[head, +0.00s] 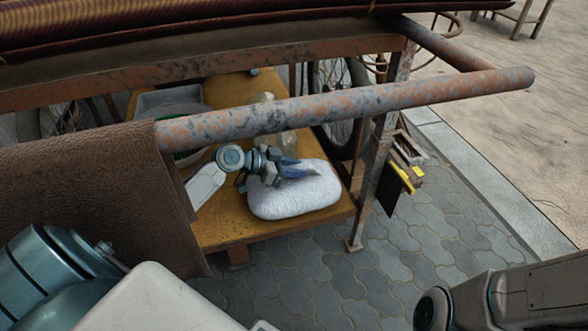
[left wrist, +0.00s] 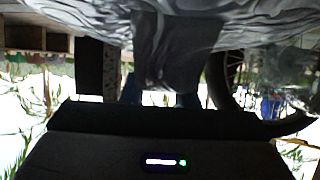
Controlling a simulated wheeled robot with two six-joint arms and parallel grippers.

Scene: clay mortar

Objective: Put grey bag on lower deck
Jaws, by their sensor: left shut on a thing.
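The grey bag (head: 300,200), a pale, plump pillow shape, is at the front right part of the yellow-brown lower deck (head: 222,232). Whether its underside rests fully on the deck I cannot tell. My left gripper (head: 290,172) reaches in under the rusty rail and is shut on the bag's upper side. In the left wrist view the bag's wrinkled cloth (left wrist: 220,25) fills the top, with a fold pinched near the fingers. My right gripper is out of view.
A rusty rail (head: 350,107) with a brown cloth (head: 85,185) crosses above the deck. A grey tub (head: 165,102) and a clear bottle (head: 284,138) stand behind. A rusty leg (head: 374,165) and wheel (head: 340,100) are at right. Open paving (head: 440,240) lies in front.

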